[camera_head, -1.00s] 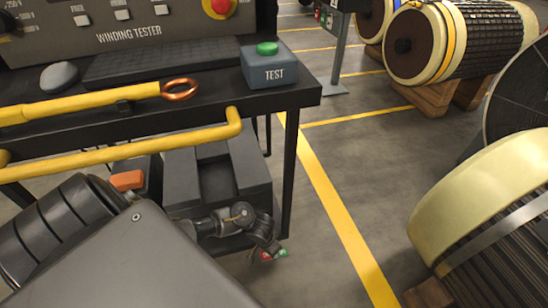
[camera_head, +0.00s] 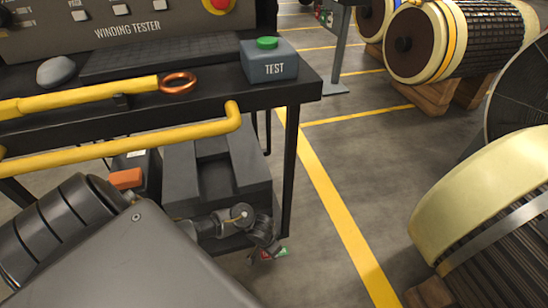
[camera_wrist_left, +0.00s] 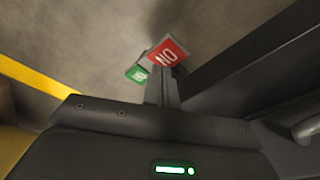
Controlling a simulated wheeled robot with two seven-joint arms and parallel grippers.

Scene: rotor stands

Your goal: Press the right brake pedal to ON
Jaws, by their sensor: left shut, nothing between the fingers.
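The brake pedal (camera_head: 267,255) is a small part with a red tab and a green tab, low beside the front leg of the test bench. In the left wrist view its red tab (camera_wrist_left: 167,54) reads ON upside down, and its green tab (camera_wrist_left: 137,73) lies to the left. My left gripper (camera_head: 258,246) is low beside the bench leg, close to the red tab. Its shut, empty fingers (camera_wrist_left: 162,88) meet the red tab's near edge in the wrist view; I cannot tell whether they touch. My right gripper is not in view.
The black bench (camera_head: 300,92) carries a winding tester, a green TEST button box (camera_head: 269,60) and a yellow rod with a copper ring. A yellow rail (camera_head: 130,143) runs along its front. Rotors on wooden stands (camera_head: 490,205) are to the right. Floor between is clear.

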